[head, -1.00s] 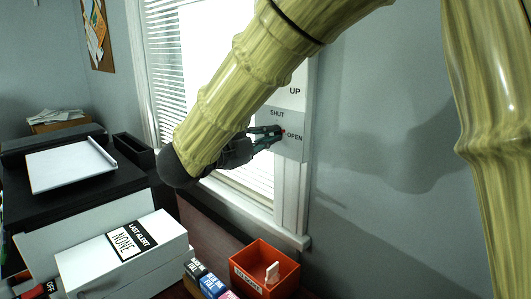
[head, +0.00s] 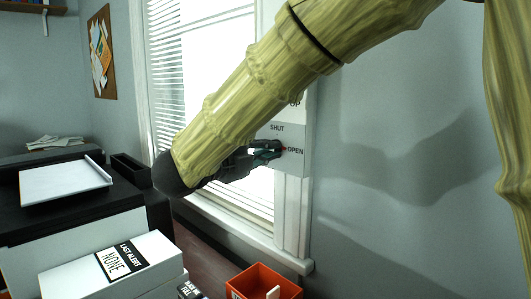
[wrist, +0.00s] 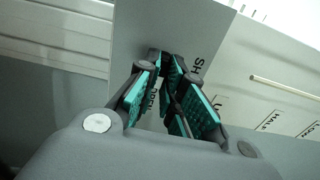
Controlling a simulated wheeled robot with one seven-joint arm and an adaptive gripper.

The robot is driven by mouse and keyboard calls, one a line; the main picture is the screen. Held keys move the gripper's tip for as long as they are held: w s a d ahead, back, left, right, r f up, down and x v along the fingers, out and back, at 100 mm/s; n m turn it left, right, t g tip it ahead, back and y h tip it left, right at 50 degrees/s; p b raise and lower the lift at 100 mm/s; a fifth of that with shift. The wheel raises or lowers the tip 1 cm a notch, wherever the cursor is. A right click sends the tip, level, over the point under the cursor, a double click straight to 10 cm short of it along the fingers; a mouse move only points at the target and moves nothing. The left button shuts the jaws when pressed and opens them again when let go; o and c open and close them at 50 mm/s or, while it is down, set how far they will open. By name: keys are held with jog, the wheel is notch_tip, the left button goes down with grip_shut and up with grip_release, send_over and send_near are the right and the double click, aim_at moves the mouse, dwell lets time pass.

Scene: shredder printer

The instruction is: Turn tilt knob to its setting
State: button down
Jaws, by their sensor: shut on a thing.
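A grey panel (head: 294,137) marked SHUT at its top and OPEN at its right is on the window frame. It also shows in the wrist view (wrist: 140,30). My gripper (head: 276,150) reaches it from the left, its fingertips at the panel's middle, pointing toward OPEN. In the wrist view my gripper (wrist: 168,65) has its teal-padded fingers closed together at the panel face. I cannot read the knob's exact angle.
The window blinds (head: 176,75) are behind my arm. An orange bin (head: 262,283), a white box (head: 115,265) marked LAST ALERT NONE, and a black-topped machine (head: 70,215) stand below and left. A second marked panel (wrist: 275,95) with a pale rod adjoins. The right wall is bare.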

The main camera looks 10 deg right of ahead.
jog(key=shift+f, duration=0.1)
jog(key=c, duration=1.5)
grip_release()
jog(key=shift+c, duration=0.2)
jog(key=shift+s+a, duration=0.1)
jog(key=v, duration=1.1)
jog(key=shift+s+a, duration=0.2)
jog(key=shift+a, duration=0.15)
